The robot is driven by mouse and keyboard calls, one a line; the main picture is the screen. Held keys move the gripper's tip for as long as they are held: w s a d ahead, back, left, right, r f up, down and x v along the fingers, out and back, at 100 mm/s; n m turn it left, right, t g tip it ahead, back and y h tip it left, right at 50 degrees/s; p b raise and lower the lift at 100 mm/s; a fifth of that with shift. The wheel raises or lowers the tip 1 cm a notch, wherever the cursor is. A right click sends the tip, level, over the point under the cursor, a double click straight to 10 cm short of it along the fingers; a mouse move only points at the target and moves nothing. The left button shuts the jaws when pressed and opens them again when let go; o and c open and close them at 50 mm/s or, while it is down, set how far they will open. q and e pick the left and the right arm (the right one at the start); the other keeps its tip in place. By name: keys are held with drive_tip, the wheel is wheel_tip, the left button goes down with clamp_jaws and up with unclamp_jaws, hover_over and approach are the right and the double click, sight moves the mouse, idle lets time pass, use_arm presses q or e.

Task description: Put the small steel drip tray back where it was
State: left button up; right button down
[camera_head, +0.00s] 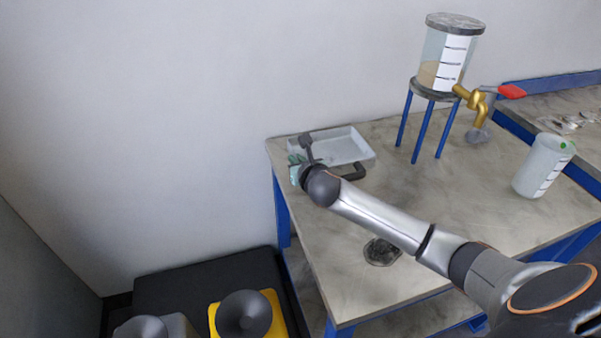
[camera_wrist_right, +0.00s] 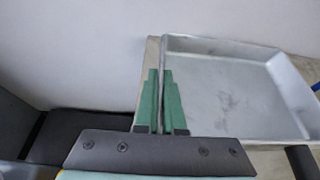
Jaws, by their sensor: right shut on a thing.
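The small steel drip tray (camera_head: 345,135) is a shallow grey rectangular pan at the far left corner of the workbench. It also shows in the right wrist view (camera_wrist_right: 225,85), empty, with its open side up. My right gripper (camera_head: 296,165) is at the tray's left side. In the right wrist view its green fingers (camera_wrist_right: 161,85) are shut on the tray's left wall, one on each side. Whether the tray's underside touches the bench I cannot tell. My left gripper is not in view.
The workbench (camera_head: 335,225) has blue legs. A glass vessel (camera_head: 430,72) on a blue stand with a brass tap (camera_head: 472,98) stands at the back. A white jug (camera_head: 540,165) is at the right. A dark round thing (camera_head: 382,252) lies near the front. The wall is close behind the tray.

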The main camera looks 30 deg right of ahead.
drive_tip(key=w+d+f, duration=0.2)
drive_tip(key=f, duration=0.1)
drive_tip(key=shift+f+b, duration=0.5)
drive_tip(key=shift+f, duration=1.15)
drive_tip(key=shift+f, duration=0.2)
drive_tip(key=c, duration=1)
unclamp_jaws()
drive_tip(key=shift+s+r, duration=0.15)
drive_tip(key=shift+r, duration=0.05)
drive_tip(key=p+v, duration=0.1)
drive_tip(key=v, duration=1)
drive_tip(key=shift+s+r+p, duration=0.15)
drive_tip(key=shift+s+p, duration=0.2)
